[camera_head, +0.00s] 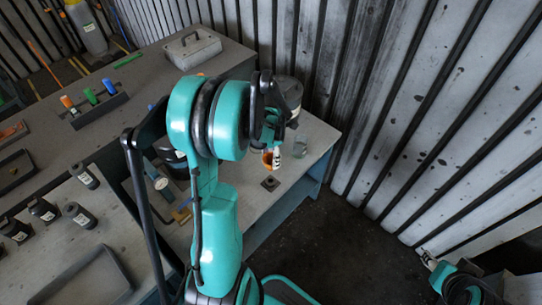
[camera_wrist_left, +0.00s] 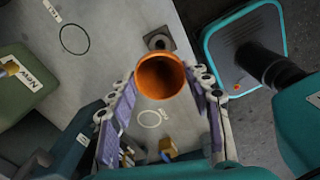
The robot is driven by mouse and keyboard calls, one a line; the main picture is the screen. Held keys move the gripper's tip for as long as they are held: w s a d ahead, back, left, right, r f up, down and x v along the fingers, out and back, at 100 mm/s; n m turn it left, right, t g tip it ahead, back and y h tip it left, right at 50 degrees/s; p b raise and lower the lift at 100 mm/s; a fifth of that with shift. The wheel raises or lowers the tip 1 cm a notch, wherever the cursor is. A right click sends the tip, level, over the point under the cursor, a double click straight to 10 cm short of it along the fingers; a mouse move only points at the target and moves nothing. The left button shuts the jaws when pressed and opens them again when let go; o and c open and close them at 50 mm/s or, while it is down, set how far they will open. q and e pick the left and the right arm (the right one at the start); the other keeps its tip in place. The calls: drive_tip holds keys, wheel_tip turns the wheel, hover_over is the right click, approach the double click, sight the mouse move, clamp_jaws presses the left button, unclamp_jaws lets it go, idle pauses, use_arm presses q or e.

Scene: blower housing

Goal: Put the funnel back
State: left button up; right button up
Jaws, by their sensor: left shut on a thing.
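The orange funnel (camera_wrist_left: 161,78) is between the two fingers of my left gripper (camera_wrist_left: 165,88) in the left wrist view, its round mouth towards the camera. The gripper is shut on it. In the head view the funnel (camera_head: 267,160) shows as a small orange patch beside my left gripper (camera_head: 273,150), above the right part of the grey table (camera_head: 292,168). A small dark square plate with a round hole (camera_head: 270,183) lies on that table. In the left wrist view the plate (camera_wrist_left: 158,41) appears just beyond the funnel. My right gripper is not in view.
Several dark labelled canisters (camera_head: 76,214) and a tray (camera_head: 85,280) are at the left.

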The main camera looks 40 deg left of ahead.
use_arm(q)
drive_tip(key=shift+f+b, duration=2.5)
drive_tip(key=shift+f, duration=1.05)
drive_tip(key=shift+r, duration=0.15)
drive_tip(key=shift+f+b, duration=0.45)
drive_tip(key=shift+b, duration=0.1)
drive_tip(key=shift+f+b, duration=0.4)
drive_tip(key=shift+f, duration=0.2)
drive_tip(key=shift+f+b, duration=0.3)
drive_tip(key=shift+b, duration=0.15)
drive_tip(key=shift+f, duration=0.15)
